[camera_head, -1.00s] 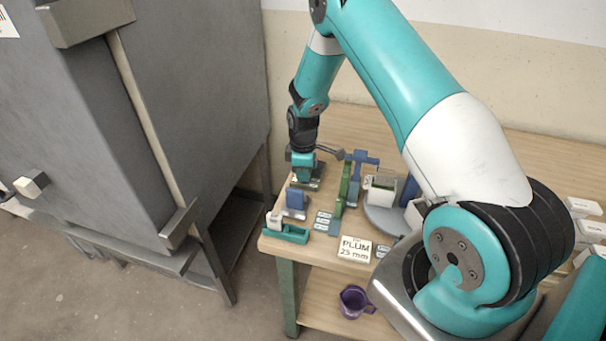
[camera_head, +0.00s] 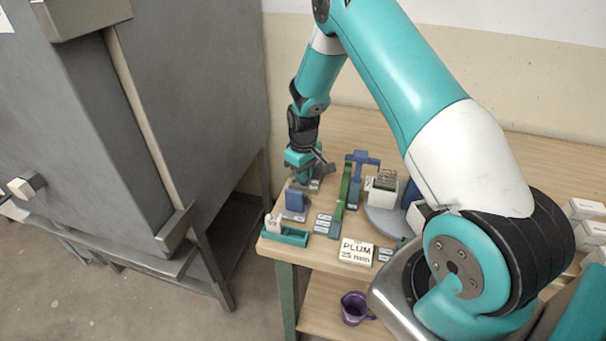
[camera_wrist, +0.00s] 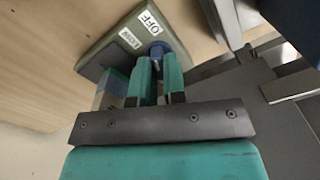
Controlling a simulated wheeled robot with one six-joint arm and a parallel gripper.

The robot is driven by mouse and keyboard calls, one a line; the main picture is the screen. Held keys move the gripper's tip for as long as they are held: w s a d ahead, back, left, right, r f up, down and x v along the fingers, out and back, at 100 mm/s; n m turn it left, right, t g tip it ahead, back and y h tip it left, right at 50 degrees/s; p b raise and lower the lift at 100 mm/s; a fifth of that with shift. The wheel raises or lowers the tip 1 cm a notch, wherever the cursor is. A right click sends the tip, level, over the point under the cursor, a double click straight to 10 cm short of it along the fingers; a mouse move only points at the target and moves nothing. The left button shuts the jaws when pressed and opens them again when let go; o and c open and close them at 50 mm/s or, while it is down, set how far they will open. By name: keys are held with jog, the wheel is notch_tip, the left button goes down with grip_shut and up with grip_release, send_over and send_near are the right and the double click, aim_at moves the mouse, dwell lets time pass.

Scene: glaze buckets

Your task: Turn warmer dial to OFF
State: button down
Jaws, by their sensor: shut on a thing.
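The warmer (camera_wrist: 108,50) is a grey-green plate with white OFF (camera_wrist: 150,22) and LOW (camera_wrist: 130,38) labels, seen in the wrist view. Its blue dial (camera_wrist: 157,47) shows just past my fingertips, beside the labels. My gripper (camera_wrist: 158,72) has its two teal fingers closed around the dial, which is partly hidden between them. I cannot make out where the dial's pointer stands. In the head view my gripper (camera_head: 306,179) points down at the back left of the wooden table, over the warmer (camera_head: 317,186), which is mostly hidden.
A blue block (camera_head: 295,200), a green upright (camera_head: 344,192) and a blue stand (camera_head: 361,172) stand close to my gripper. A PLUM 25 mm card (camera_head: 356,251) lies in front. The grey kiln (camera_head: 190,100) stands left. A purple jug (camera_head: 355,308) sits on the lower shelf.

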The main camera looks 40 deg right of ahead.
dwell(0.4)
jog(key=c, duration=1.2)
grip_release()
jog(key=shift+r, duration=0.15)
notch_tip(320, 180, up, 17)
jog(key=shift+r+b, duration=0.1)
jog(key=shift+b, duration=0.85)
